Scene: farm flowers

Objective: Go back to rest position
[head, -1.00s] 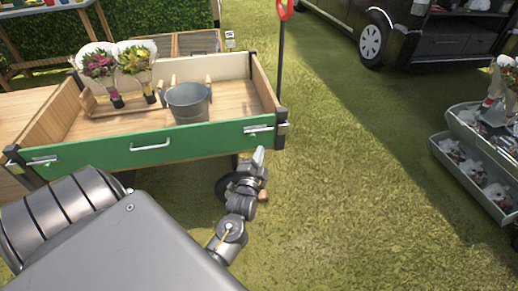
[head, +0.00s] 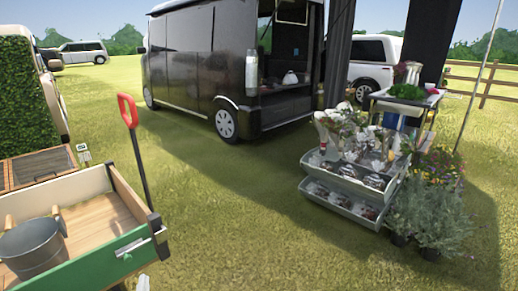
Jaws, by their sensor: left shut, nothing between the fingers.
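Only the light tip of my left gripper (head: 143,284) shows, at the bottom edge of the head view on the left. It is shut and holds nothing that I see. It appears just below the front right corner of the green-fronted wooden cart (head: 110,262); I cannot tell the gap between them. The rest of the left arm is out of the frame. My right gripper is not in view.
A grey metal bucket (head: 33,247) stands in the cart. The cart's red-handled pole (head: 138,150) rises beside it. A black van (head: 215,75) is at the back. A tiered flower stand (head: 345,190) and potted plants (head: 440,210) are on the right. Open grass lies between.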

